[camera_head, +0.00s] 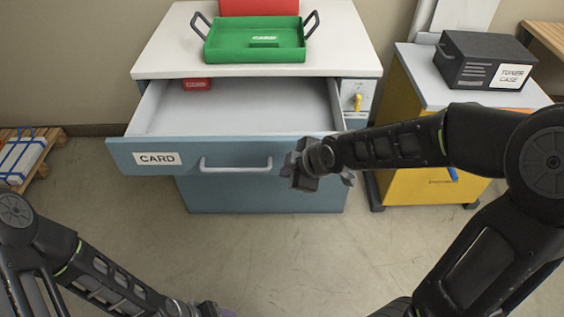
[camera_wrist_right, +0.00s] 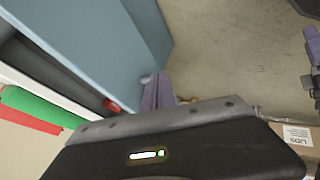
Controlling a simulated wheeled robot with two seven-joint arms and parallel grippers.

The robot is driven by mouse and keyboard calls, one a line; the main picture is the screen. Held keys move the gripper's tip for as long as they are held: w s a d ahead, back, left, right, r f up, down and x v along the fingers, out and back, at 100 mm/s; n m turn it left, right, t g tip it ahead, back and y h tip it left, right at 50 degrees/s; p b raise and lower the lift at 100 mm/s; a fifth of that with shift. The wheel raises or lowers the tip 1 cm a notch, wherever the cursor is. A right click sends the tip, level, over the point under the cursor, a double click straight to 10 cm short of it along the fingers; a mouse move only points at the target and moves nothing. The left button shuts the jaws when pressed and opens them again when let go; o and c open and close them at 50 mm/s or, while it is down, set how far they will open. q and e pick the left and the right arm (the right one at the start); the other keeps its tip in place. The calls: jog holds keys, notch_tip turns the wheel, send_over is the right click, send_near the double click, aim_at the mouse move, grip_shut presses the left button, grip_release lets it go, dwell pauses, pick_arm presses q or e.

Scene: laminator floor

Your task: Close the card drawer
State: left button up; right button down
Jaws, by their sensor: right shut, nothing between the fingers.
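The card drawer (camera_head: 157,158) is pulled out of the blue cabinet, with its "CARD" label and grey bar handle (camera_head: 235,165) facing me. Its blue front also fills the upper left of the right wrist view (camera_wrist_right: 95,40). My right gripper (camera_head: 300,172) is at the right end of the drawer front, beside the handle. Its purple fingers (camera_wrist_right: 158,93) are shut and empty, close to the blue panel; whether they touch it I cannot tell. My left arm reaches in at the bottom left, and its gripper (camera_head: 222,311) is mostly cut off by the lower edge.
A small red labelled object (camera_head: 197,84) lies at the back of the drawer. A green tray (camera_head: 255,50) stands on the cabinet top. A yellow key-like part (camera_head: 357,101) is at right. A yellow cabinet (camera_head: 425,187) carries a dark toner case (camera_head: 478,62). The floor in front is clear.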

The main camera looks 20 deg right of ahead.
jog(key=w+f, duration=0.2)
jog(key=w, duration=0.1)
jog(key=w+f, duration=0.1)
jog(key=w, duration=0.1)
jog(key=shift+d, duration=0.15)
jog(key=shift+w, duration=0.45)
jog(key=shift+w+d, duration=0.1)
